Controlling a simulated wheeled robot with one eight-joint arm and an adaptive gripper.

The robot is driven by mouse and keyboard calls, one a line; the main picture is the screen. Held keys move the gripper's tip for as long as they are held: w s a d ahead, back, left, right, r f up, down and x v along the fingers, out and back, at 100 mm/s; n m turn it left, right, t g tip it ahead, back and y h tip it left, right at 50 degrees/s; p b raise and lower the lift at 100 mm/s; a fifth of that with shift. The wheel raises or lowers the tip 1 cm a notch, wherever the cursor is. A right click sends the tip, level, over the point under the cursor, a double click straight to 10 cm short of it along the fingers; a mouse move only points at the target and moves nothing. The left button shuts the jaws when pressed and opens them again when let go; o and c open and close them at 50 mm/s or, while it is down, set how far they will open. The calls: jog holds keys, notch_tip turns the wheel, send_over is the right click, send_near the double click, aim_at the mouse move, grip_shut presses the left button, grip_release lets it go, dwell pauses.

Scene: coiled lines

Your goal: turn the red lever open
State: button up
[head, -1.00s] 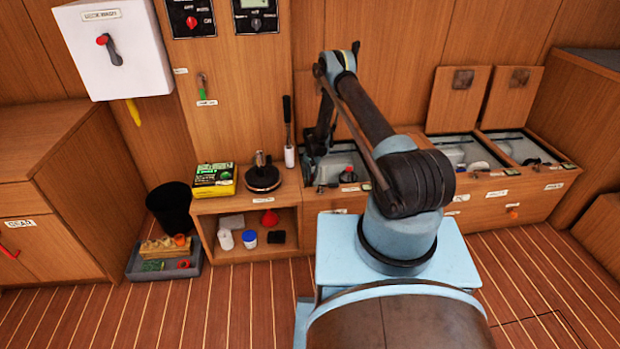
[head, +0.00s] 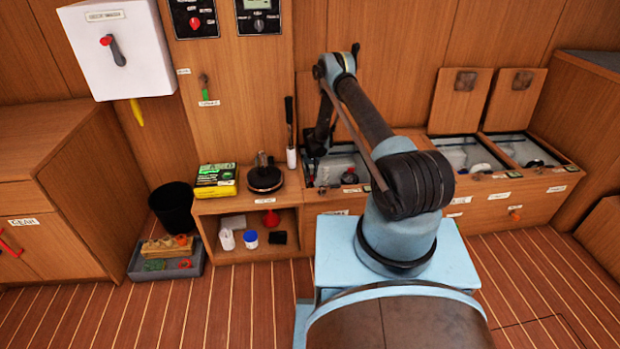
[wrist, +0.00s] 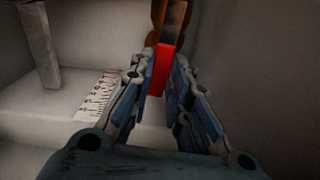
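The red lever (wrist: 160,72) shows in the wrist view as a narrow red bar below a brown-orange, partly dark metal piece. My gripper (wrist: 165,66) has its two fingers on either side of the red bar. The bar's upper part lies close to both fingertips, and a gap shows between its lower end and the right finger. Firm contact cannot be made out. In the head view my arm reaches to the left open locker (head: 345,190), and its own links hide the gripper and the lever.
Pale locker walls stand close around my gripper. A white printed label (wrist: 97,97) and a grey post (wrist: 37,40) are to its left. A low shelf unit (head: 222,208) with a yellow-green box (head: 215,181) stands left of the locker. Two more open lockers (head: 500,158) are to the right.

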aim_at(312, 177)
jog(key=o, duration=0.4)
jog(key=shift+w+a, duration=0.1)
jog(key=shift+w, duration=0.05)
notch_tip(312, 177, up, 12)
jog(key=shift+f, duration=0.1)
dwell(0.4)
